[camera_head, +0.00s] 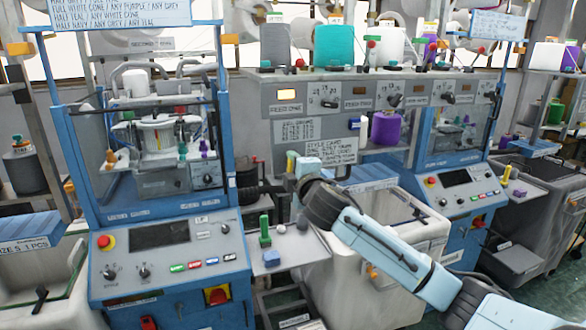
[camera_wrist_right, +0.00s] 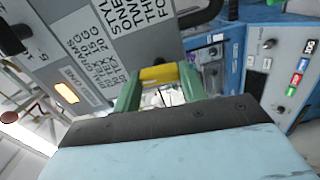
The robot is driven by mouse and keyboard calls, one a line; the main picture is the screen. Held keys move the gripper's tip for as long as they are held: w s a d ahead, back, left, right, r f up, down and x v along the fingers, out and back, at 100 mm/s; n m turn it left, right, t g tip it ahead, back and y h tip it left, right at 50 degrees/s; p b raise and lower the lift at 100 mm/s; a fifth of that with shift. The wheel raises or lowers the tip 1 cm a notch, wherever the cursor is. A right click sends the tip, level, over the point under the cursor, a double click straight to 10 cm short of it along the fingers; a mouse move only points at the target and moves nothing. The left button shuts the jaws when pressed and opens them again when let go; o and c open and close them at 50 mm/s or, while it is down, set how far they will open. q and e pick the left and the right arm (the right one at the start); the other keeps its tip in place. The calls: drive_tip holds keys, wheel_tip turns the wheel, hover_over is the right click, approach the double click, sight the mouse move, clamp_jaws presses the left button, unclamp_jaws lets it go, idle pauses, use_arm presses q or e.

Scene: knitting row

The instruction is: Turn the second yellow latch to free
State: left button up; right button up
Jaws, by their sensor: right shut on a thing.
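My right gripper (camera_head: 293,161) reaches in from the lower right in the head view, up to the front of the machine bench beside the style card. In the right wrist view its two green fingers (camera_wrist_right: 158,80) stand on either side of a yellow piece (camera_wrist_right: 158,73), which I take for the latch, and are shut on it. The yellow piece also shows small in the head view (camera_head: 291,156). The latch's mount and its exact angle are hidden behind the fingers and wrist. My left gripper is not in view.
The style card (camera_head: 331,151) hangs close to the right gripper. A purple cone (camera_head: 386,129) and a teal cone (camera_head: 334,46) stand at the bench. An amber lamp (camera_head: 290,94) is lit. Blue control consoles (camera_head: 170,290) flank a white bin (camera_head: 420,225) below my arm.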

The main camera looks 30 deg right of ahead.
drive_tip(key=shift+n, duration=0.6)
drive_tip(key=o, duration=1)
drive_tip(key=shift+b+v, duration=1.65)
drive_tip(key=shift+v, duration=5.1)
drive_tip(key=shift+w, duration=0.1)
